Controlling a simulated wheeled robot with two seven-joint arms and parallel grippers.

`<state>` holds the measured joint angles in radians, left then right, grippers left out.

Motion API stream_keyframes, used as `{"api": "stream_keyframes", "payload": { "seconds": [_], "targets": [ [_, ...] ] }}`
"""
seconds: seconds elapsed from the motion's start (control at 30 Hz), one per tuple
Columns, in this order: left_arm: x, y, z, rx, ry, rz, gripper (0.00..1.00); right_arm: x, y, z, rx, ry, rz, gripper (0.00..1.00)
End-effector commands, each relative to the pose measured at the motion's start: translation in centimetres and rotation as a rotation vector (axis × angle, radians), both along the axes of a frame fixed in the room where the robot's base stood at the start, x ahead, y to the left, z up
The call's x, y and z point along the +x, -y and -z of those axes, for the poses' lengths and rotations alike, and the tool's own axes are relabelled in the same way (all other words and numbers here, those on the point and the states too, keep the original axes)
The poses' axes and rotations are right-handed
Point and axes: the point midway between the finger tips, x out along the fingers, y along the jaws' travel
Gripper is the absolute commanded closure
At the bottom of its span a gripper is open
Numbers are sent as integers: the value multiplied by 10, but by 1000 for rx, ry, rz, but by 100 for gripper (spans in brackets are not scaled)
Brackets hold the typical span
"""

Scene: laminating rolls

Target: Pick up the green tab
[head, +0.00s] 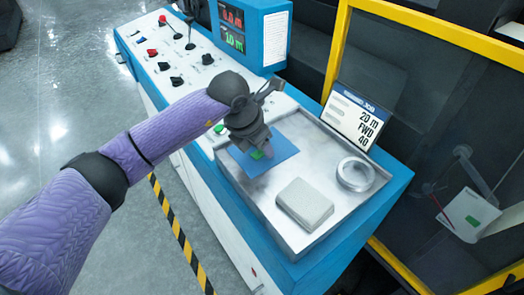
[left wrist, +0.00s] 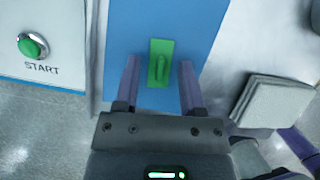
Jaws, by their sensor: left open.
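The green tab (left wrist: 160,62) lies on a blue mat (left wrist: 199,28), with a raised grip along its middle, in the left wrist view. In the head view the green tab (head: 258,154) is partly hidden by my left gripper (head: 262,155). In the left wrist view the two fingers of my left gripper (left wrist: 158,85) are open and empty. The tab shows between and just beyond the fingertips; I cannot tell the height gap.
The mat lies in a metal tray (head: 262,205) on a blue and white console. A grey block (head: 305,203) and a tape roll (head: 355,174) share the tray. A job sign (head: 354,117) stands behind. A green START button (left wrist: 32,45) is left of the mat.

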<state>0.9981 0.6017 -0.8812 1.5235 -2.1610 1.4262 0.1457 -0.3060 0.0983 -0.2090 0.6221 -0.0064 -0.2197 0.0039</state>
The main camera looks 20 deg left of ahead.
Motion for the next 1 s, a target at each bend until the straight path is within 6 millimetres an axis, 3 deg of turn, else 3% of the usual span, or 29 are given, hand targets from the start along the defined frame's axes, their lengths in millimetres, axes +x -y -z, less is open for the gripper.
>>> {"api": "stream_keyframes", "payload": {
  "seconds": [0.17,0.4,0.83,1.0],
  "targets": [
    [0,0,-1,-1,1,0,51,1,1,-1,-1,3,-1,9],
    [0,0,-1,-1,0,0,100,2,1,-1,-1,4,-1,9],
    [0,0,-4,-2,1,0,100,2,2,-1,-2,5,0,9],
    [1,1,-43,-3,5,1,100,3,2,-10,-3,7,-1,9]
  ]
}}
